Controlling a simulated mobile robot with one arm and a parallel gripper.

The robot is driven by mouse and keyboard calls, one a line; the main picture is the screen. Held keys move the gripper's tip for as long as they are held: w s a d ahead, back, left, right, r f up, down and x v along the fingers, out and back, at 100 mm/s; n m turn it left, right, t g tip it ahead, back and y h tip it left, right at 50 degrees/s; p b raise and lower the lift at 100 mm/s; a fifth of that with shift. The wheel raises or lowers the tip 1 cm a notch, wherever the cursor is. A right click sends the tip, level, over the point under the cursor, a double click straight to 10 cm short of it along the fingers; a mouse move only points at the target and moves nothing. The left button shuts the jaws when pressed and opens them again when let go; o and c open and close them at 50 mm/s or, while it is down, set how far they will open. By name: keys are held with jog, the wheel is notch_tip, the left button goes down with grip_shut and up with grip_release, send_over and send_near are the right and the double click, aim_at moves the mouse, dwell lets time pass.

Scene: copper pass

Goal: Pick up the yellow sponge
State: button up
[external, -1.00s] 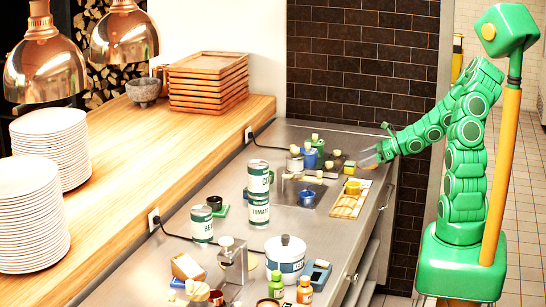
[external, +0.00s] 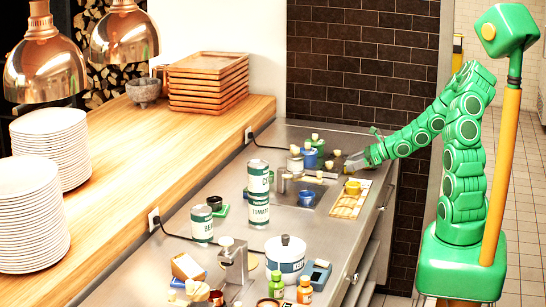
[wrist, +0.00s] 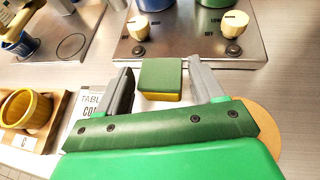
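The yellow sponge (wrist: 160,94) shows in the wrist view as a small block with a dark green top and a thin yellow front side below it. It lies on the steel counter, just in front of the metal unit with knobs. My gripper (wrist: 160,70) is open, with one grey finger left of the sponge and one right of it. A narrow gap shows on each side. In the external view my gripper (external: 356,160) is low over the far right of the counter, and I cannot make out the sponge there.
A knobbed metal unit (wrist: 190,55) with pots stands just beyond the sponge. A yellow cup (wrist: 27,110) in a wooden tray (wrist: 60,108) and a printed card (wrist: 88,104) are at left. A round tan disc (wrist: 262,120) lies at right. Cans (external: 258,180) stand farther left on the counter.

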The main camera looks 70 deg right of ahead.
jog(key=c, duration=0.8)
jog(key=shift+r, duration=0.1)
jog(key=shift+r, duration=4.9)
